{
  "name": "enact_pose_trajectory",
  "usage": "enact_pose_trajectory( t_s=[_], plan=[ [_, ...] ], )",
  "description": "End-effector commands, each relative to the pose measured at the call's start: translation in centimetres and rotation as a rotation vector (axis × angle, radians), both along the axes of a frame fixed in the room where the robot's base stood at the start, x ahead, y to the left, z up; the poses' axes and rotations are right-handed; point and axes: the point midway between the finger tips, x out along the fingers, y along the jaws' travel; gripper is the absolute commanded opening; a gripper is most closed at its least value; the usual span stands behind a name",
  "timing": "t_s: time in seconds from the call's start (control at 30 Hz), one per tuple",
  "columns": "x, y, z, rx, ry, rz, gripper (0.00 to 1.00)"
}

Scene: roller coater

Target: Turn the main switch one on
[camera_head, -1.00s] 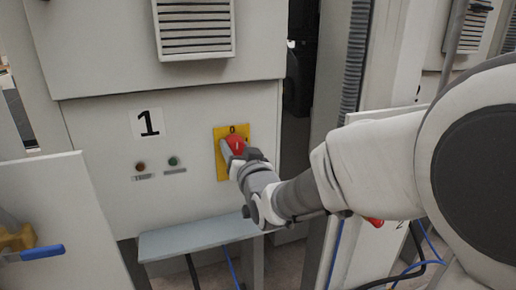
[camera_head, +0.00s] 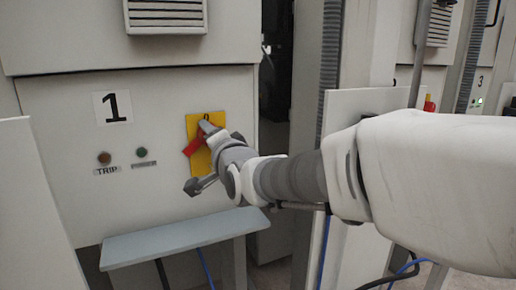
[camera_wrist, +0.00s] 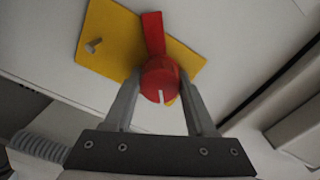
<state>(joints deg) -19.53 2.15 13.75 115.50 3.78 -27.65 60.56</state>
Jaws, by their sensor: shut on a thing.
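The main switch one is a red rotary handle (camera_head: 193,146) on a yellow plate (camera_head: 196,165), set in the grey cabinet panel beside the black number 1 label (camera_head: 113,106). In the wrist view the red handle (camera_wrist: 160,78) stands in front of the yellow plate (camera_wrist: 110,40), with a white mark on its round knob. My gripper (camera_wrist: 162,98) has one finger on each side of the knob and is shut on it. In the head view my gripper (camera_head: 210,135) covers much of the handle. The handle's red end points to the lower left there.
A brown lamp (camera_head: 104,158) labelled TRIP and a dark green lamp (camera_head: 141,153) sit left of the switch. A grey shelf (camera_head: 185,237) juts out below. A vent (camera_head: 166,15) is above, and a panel edge stands at the left.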

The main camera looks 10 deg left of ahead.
Motion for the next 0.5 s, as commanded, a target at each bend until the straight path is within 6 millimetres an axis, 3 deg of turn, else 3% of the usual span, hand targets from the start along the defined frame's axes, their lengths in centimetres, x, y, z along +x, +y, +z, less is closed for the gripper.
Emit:
enact_pose_trajectory(
  t_s=[0.5],
  plan=[
    [0.02,-0.01,-0.29,0.393,0.239,0.000,0.00]
  ],
)
